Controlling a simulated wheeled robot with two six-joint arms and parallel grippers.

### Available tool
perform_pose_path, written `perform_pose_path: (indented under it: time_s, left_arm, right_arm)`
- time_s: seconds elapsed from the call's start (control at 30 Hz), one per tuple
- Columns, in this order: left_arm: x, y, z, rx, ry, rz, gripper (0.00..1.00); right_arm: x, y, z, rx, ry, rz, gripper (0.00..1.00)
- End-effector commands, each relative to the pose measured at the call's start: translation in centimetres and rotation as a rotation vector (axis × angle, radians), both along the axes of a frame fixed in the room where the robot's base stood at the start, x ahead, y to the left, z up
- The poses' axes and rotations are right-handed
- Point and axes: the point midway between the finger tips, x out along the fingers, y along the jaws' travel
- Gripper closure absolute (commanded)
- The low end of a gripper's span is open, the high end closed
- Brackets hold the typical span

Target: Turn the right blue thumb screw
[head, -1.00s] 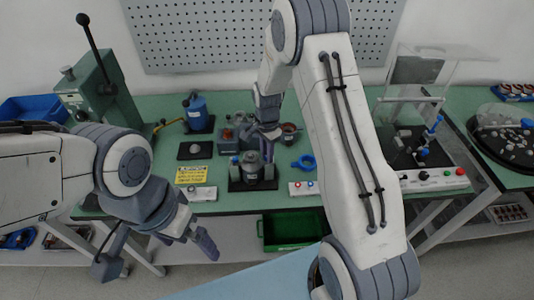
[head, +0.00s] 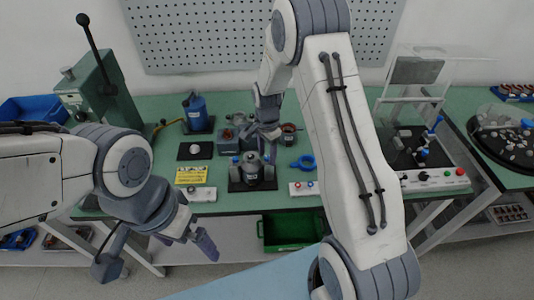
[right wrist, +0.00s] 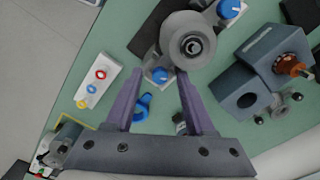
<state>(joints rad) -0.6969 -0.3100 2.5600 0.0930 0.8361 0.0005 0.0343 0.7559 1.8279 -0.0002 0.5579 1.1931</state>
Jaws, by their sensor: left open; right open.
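The dark fixture (head: 253,181) with a round grey metal part (head: 252,168) stands on the green bench. The right blue thumb screw (head: 266,157) is at its right side. In the right wrist view this screw (right wrist: 160,75) lies between the two fingertips, near their ends; I cannot tell whether they touch it. My right gripper (right wrist: 164,80) is open with purple fingers; in the head view it (head: 267,137) is just above and behind the fixture. The other blue thumb screw (right wrist: 230,8) is across the round part. My left gripper (head: 198,240) is open and empty in front of the bench.
A blue ring-shaped part (head: 303,162) lies right of the fixture. White button panels stand front left (head: 200,193) and front right (head: 300,188). A grey block (right wrist: 267,65) is close to the right finger. A green bin (head: 290,230) sits below the bench.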

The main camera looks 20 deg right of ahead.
Motion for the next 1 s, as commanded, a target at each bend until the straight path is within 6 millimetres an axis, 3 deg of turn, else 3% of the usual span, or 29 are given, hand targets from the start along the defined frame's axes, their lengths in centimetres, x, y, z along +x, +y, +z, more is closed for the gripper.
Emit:
perform_pose_path:
  time_s: [0.17, 0.4, 0.6, 1.0]
  left_arm:
    - [0.0, 0.0, -0.6, 0.000, 0.000, 0.000, 0.00]
    - [0.0, 0.0, -1.5, 0.000, 0.000, -0.001, 0.00]
    - [0.0, 0.0, -1.9, 0.000, 0.000, -0.001, 0.00]
    - [0.0, 0.0, -1.9, 0.000, 0.000, -0.001, 0.00]
  right_arm:
    - [0.1, 0.0, 1.9, 0.000, -0.005, 0.000, 0.45]
    - [0.1, 0.0, 6.7, 0.000, -0.006, 0.000, 0.45]
    - [0.1, 0.0, 9.5, 0.000, -0.003, 0.000, 0.45]
    - [0.0, 0.0, 10.4, 0.000, -0.001, 0.000, 0.45]
